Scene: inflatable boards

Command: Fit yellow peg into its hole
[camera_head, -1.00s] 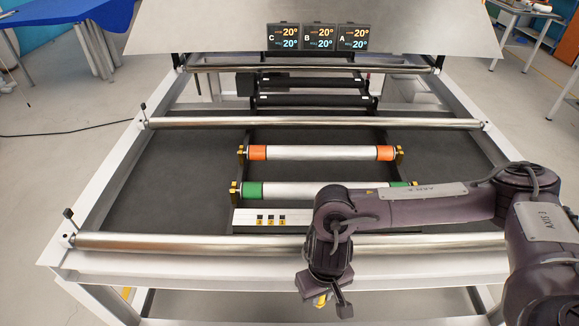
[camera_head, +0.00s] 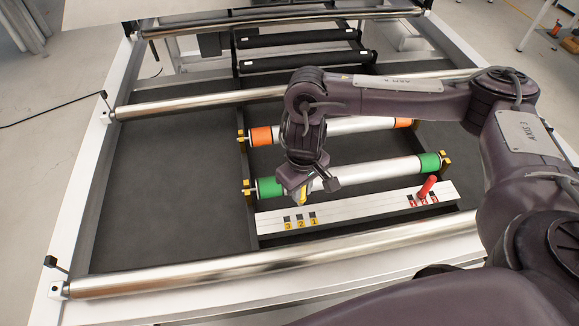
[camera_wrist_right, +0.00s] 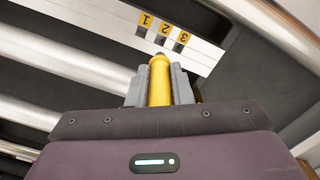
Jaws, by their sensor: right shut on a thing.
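My right gripper (camera_head: 312,190) is shut on the yellow peg (camera_head: 301,195), above the far edge of the white board near its left end. In the right wrist view the yellow peg (camera_wrist_right: 160,82) stands between the two grey fingers of the right gripper (camera_wrist_right: 160,88), its rounded tip pointing toward the board. The white board (camera_head: 360,208) carries dark square holes with yellow labels 3, 2, 1 (camera_head: 300,222) on its left part; these labels also show in the right wrist view (camera_wrist_right: 165,30). The peg is apart from the holes. My left gripper is not in view.
A red peg (camera_head: 427,187) stands tilted among red-labelled holes at the board's right end. Rollers with green ends (camera_head: 270,187) and orange ends (camera_head: 261,136) lie behind the board. A long metal roller (camera_head: 220,274) crosses in front. Dark bed (camera_head: 160,190) at left is clear.

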